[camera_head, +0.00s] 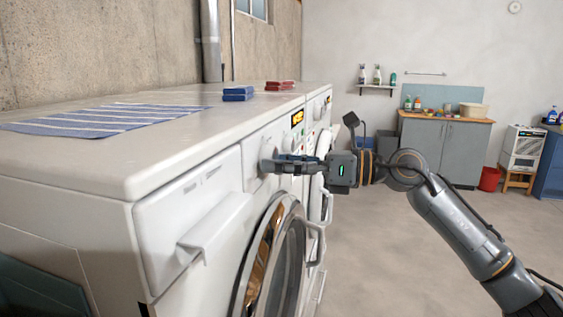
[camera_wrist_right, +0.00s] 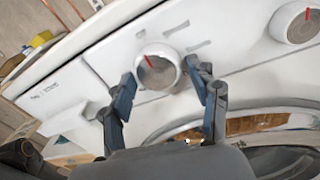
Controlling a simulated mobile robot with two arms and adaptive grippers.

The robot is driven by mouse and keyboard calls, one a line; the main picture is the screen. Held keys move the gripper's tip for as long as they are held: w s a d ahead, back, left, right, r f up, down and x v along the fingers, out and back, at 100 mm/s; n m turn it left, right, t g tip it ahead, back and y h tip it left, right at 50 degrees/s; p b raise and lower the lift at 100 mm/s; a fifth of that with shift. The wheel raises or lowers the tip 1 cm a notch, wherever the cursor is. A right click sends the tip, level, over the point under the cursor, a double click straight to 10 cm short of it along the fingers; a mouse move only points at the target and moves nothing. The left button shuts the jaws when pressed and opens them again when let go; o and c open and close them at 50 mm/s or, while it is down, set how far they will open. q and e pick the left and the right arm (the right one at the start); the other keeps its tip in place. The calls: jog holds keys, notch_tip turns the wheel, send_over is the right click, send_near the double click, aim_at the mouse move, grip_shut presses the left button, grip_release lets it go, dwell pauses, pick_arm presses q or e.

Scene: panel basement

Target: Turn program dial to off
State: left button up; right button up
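The program dial (camera_wrist_right: 158,72) is a round white knob with a grey face on the washing machine's front panel. Its red mark points up and slightly left in the right wrist view. In the head view the dial (camera_head: 266,158) is partly hidden by my right gripper (camera_head: 277,163). The right wrist view shows my right gripper (camera_wrist_right: 161,78) with its two fingers spread, one on each side of the dial. The fingertips are close to its rim; I cannot tell whether they touch it. My left gripper is not in view.
A second dial (camera_wrist_right: 297,22) with a red mark is at the upper right. Below the panel is the round door (camera_head: 276,262); a drawer handle (camera_head: 213,228) juts out at the left. A striped cloth (camera_head: 105,118) and folded blue cloths (camera_head: 238,94) lie on top.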

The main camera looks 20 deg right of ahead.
jog(key=shift+d+r, duration=0.1)
jog(key=shift+r, duration=0.05)
jog(key=v, duration=1.2)
dwell(0.3)
